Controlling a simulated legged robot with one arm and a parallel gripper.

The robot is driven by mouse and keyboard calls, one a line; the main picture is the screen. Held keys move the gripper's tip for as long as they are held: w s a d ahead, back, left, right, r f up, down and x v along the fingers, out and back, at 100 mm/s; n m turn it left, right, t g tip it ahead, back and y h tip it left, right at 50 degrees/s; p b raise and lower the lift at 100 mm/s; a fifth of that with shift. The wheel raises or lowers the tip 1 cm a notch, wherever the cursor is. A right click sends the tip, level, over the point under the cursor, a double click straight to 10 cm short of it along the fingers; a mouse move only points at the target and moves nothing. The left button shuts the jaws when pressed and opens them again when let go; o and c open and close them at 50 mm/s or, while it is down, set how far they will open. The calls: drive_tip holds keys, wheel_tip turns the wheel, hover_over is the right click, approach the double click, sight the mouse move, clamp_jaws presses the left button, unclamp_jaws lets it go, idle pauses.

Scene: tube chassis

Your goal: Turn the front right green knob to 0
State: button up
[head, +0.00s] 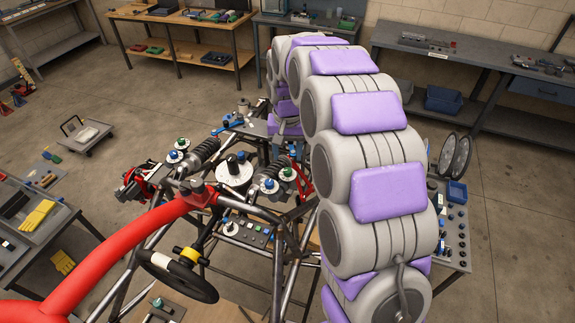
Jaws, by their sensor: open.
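A green knob (289,172) on a white dial sits at the right shock absorber of the tube chassis, close to the left of my arm. A blue knob (269,184) on a white dial is beside it. Another green knob (181,142) sits at the left shock absorber. The dial markings and knob pointers are too small to read. My grey and purple arm rises at the right, arches over and comes down behind the right side of the chassis. My gripper cannot be made out; the arm's far end is hidden among the arm segments and chassis parts.
A large white dial with a black knob (235,171) lies between the shock absorbers. Red tubing (100,250), a steering wheel (178,277) and a button panel (247,233) are nearer. A parts table (457,262) stands right; workbenches line the back. The floor at left is partly open.

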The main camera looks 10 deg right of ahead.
sight(288, 170)
wheel_tip(288, 170, down, 5)
drive_tip(key=shift+a+r, duration=0.15)
drive_tip(key=shift+r, duration=0.05)
drive_tip(key=shift+f, duration=0.85)
clamp_jaws()
